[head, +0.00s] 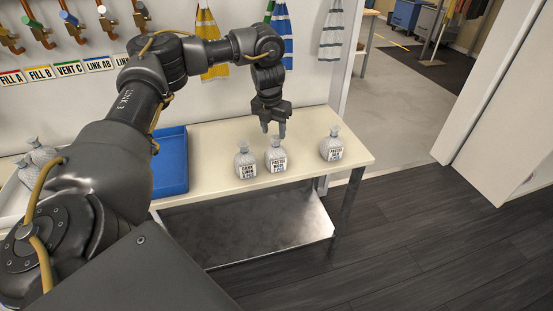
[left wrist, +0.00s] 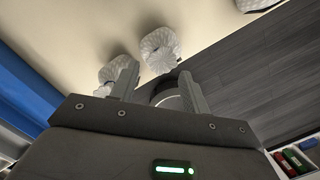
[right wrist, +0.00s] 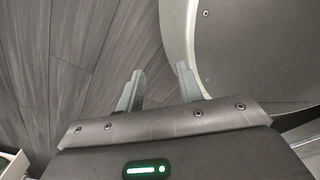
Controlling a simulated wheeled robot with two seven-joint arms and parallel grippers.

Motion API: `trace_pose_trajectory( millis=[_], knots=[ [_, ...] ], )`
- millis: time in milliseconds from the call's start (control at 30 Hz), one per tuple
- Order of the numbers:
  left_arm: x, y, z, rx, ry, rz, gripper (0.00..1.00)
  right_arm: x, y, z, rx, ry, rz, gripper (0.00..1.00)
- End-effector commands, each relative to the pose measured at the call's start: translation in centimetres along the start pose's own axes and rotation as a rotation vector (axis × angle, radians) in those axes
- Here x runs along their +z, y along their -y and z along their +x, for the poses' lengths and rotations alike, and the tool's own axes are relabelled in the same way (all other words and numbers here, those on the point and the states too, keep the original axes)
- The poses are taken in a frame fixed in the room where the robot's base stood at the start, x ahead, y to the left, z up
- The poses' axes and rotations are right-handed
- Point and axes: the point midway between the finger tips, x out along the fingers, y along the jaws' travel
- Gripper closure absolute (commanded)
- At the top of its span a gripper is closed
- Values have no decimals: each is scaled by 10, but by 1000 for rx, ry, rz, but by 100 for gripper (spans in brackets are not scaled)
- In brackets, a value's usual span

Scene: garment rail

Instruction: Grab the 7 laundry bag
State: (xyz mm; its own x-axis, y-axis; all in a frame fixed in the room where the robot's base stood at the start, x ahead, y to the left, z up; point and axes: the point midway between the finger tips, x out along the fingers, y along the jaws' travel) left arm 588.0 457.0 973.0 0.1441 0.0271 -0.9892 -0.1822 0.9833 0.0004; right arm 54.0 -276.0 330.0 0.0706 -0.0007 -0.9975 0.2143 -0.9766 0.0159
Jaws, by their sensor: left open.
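Three grey-white tied laundry bags with printed labels stand on the cream table (head: 215,160) in the head view: a left one (head: 245,162), a middle one (head: 276,157) and a right one (head: 331,146) set apart. I cannot make out a 7 on their small labels. My left gripper (head: 273,130) is open and empty, pointing down above and behind the middle bag. In the left wrist view, two bags (left wrist: 160,48) (left wrist: 115,68) lie beyond its fingers (left wrist: 154,80). My right gripper (right wrist: 160,78) is open and empty above the dark floor.
A blue tray (head: 171,165) stands left of the bags. More grey bags (head: 40,156) are at the far left, partly hidden by my arm. Towels (head: 282,35) hang on the wall behind. A metal shelf (head: 250,232) sits below the table. Dark floor is clear at right.

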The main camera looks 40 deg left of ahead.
Motion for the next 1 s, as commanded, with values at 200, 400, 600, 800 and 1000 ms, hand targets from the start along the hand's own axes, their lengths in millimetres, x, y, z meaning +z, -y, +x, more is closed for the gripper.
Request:
trace_pose_trajectory(
  millis=[200, 400, 600, 800, 1000],
  knots=[
    [2, 2, 12, -2, 2, 2, 54, -16, -3, 0, 3, -21, 0, 64],
    [2, 3, 25, 0, -2, 5, 54, -21, -4, -7, 4, -28, 0, 64],
    [4, 2, 55, -1, 0, 4, 54, -18, -3, -14, 3, -24, 1, 64],
    [4, 2, 64, -2, 2, 3, 54, -16, -1, -14, 1, -21, 2, 64],
    [4, 2, 64, -2, 2, 3, 60, -16, 0, -14, 1, -20, 2, 64]
  ],
)
